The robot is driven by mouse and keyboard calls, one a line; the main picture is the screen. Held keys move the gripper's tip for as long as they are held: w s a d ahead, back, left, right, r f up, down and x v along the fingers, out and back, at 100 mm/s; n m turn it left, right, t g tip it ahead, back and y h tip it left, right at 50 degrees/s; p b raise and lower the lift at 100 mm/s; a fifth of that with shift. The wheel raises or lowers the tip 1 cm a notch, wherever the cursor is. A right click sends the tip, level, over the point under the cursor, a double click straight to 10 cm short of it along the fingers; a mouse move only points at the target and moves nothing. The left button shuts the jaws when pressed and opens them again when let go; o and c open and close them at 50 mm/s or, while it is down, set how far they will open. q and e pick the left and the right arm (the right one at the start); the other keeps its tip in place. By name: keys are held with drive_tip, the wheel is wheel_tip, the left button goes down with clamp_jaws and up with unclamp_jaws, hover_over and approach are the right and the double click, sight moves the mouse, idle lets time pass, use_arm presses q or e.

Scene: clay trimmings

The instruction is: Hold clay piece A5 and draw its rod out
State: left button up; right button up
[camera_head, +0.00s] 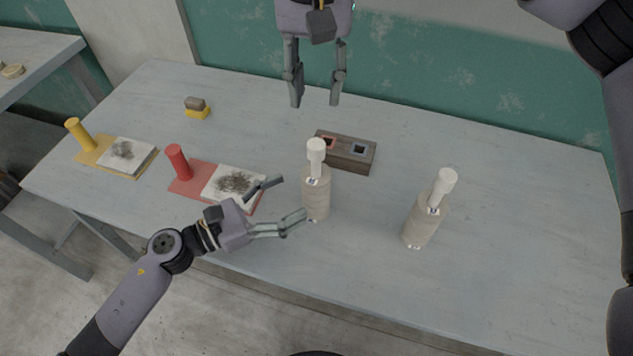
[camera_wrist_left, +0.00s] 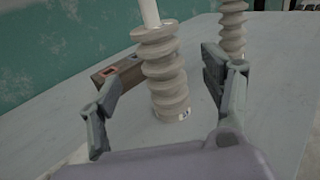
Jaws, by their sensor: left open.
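Two beige ribbed clay pieces with white rods stand upright on the table. I cannot read which is A5. My left gripper (camera_head: 292,202) is open, just left of the middle piece. In the left wrist view that piece (camera_wrist_left: 164,75) shows between the spread fingers, apart from them. My right gripper (camera_head: 316,102) hangs open and empty above the table's back edge.
A dark wooden block (camera_head: 354,155) with two square sockets, one red-rimmed and one blue-rimmed, stands behind the middle piece. A red board (camera_head: 184,186) and a yellow board (camera_head: 88,157), each with a post and a pad of dark trimmings, lie left. A sponge-like block (camera_head: 197,111) sits behind. The table's right side is clear.

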sight(317, 185)
use_arm(q)
drive_tip(key=x, duration=0.7)
drive_tip(key=shift+w+d, duration=0.1)
drive_tip(key=shift+d, duration=0.05)
drive_tip(key=shift+c, duration=0.2)
clamp_jaws()
use_arm(e)
drive_tip(key=shift+o, duration=0.7)
drive_tip(key=m, duration=0.2)
drive_tip(key=f+m, duration=0.1)
drive_tip(key=m, duration=0.2)
drive_tip(key=shift+f, duration=0.2)
drive_tip(key=m, duration=0.2)
drive_tip(key=f+m, duration=0.1)
drive_tip(key=m, duration=0.1)
drive_tip(key=shift+m, duration=0.3)
drive_tip(key=m, duration=0.2)
drive_tip(key=f+m, duration=0.1)
drive_tip(key=m, duration=0.1)
use_arm(q)
drive_tip(key=shift+f, duration=0.1)
use_arm(e)
drive_tip(key=m, duration=0.2)
drive_tip(key=f+m, duration=0.1)
drive_tip(key=m, duration=0.1)
drive_tip(key=shift+f+m, duration=0.4)
drive_tip(key=shift+f, duration=0.1)
wheel_tip(317, 185, down, 11)
